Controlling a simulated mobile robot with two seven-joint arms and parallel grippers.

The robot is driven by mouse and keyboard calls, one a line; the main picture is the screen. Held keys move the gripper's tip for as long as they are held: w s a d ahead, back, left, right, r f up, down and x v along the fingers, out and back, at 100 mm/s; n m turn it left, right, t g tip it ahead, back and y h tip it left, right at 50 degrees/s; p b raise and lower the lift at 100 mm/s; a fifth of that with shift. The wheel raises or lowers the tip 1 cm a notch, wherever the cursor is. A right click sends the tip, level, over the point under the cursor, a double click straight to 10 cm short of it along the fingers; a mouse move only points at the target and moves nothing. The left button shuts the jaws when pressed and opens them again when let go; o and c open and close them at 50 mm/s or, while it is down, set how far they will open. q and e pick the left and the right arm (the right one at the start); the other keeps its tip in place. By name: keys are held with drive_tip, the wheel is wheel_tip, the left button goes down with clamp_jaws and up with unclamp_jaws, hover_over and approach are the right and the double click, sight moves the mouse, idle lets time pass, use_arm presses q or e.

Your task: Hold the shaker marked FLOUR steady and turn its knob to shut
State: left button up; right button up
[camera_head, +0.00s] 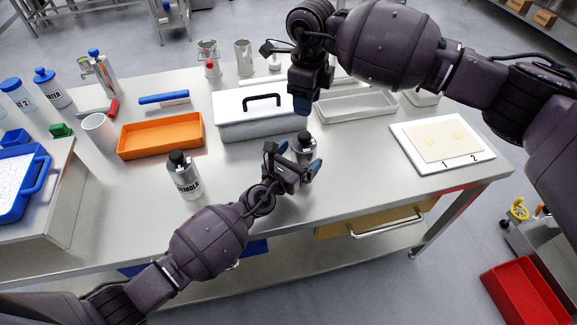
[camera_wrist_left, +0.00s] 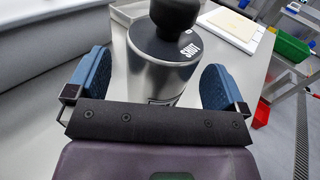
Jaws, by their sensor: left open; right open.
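A metal shaker with a dark lid and black knob (camera_head: 304,145) stands upright on the steel table at the front middle. Its body label cannot be read. In the left wrist view the shaker (camera_wrist_left: 160,75) stands between the two blue fingers, with the word SHUT printed on its lid beside the black knob. My left gripper (camera_head: 299,158) is open around the shaker's body, with visible gaps on both sides in the wrist view. My right gripper (camera_head: 303,103) is open, fingers down, above and behind the shaker, apart from the knob.
A similar shaker marked SEMOLA (camera_head: 184,180) stands to the left. Behind are an orange tray (camera_head: 160,150), a white lidded box (camera_head: 231,122) with a black handle, and a grey tray (camera_head: 352,118). A white board (camera_head: 405,140) with a pale sheet lies at right. The table's front right is clear.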

use_arm(q)
drive_tip(key=shift+x, duration=1.2)
drive_tip(key=c, duration=1.2)
